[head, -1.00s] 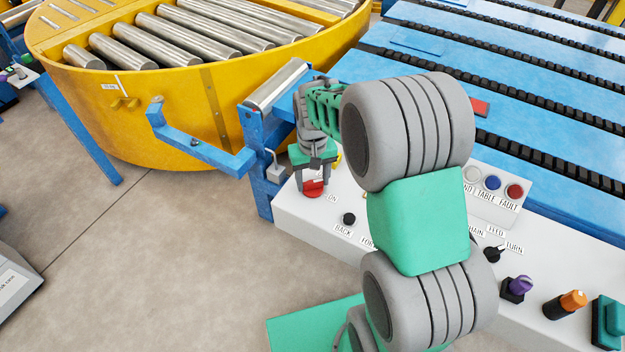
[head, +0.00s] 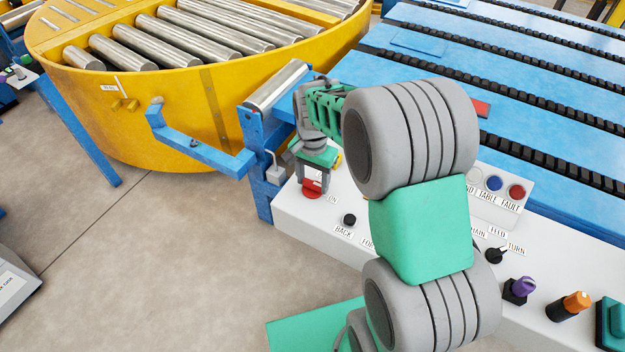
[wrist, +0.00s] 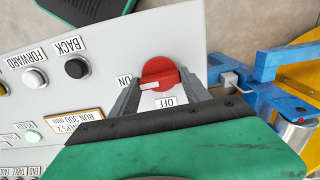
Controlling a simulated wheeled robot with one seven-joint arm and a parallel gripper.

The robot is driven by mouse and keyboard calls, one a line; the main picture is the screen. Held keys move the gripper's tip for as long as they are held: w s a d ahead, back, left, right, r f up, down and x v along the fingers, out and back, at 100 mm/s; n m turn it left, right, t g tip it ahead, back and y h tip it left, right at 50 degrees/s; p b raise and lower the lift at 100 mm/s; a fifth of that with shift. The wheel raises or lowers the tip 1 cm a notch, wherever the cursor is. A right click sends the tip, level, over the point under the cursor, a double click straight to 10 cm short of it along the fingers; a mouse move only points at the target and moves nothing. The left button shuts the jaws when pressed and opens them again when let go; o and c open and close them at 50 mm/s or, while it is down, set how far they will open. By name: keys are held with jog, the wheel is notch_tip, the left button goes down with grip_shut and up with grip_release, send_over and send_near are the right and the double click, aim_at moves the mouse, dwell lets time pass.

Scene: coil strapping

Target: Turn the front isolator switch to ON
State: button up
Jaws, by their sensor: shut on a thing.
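The front isolator switch is a red rotary knob (wrist: 160,72) on the white control panel. Its white pointer mark lies at the left side of the knob in the wrist view, close to the ON label (wrist: 124,81). The OFF label (wrist: 167,102) is below the knob there. My gripper (wrist: 160,80) is shut on the knob, with one grey finger on each side. In the head view my gripper (head: 314,175) points down at the panel's left end, and the red switch (head: 312,188) shows just below it.
Black BACK button (head: 349,220) is close by on the panel. A blue bracket and padlock (head: 275,173) stand just left of the gripper. The yellow roller turntable (head: 160,115) is behind. More knobs, including a purple one (head: 522,287), line the panel's right.

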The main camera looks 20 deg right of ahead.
aim_at(313, 182)
jog(key=shift+m, duration=0.3)
jog(key=o, duration=1.4)
notch_tip(313, 182, up, 8)
jog(key=shift+f+b, duration=0.1)
jog(key=shift+b, duration=0.3)
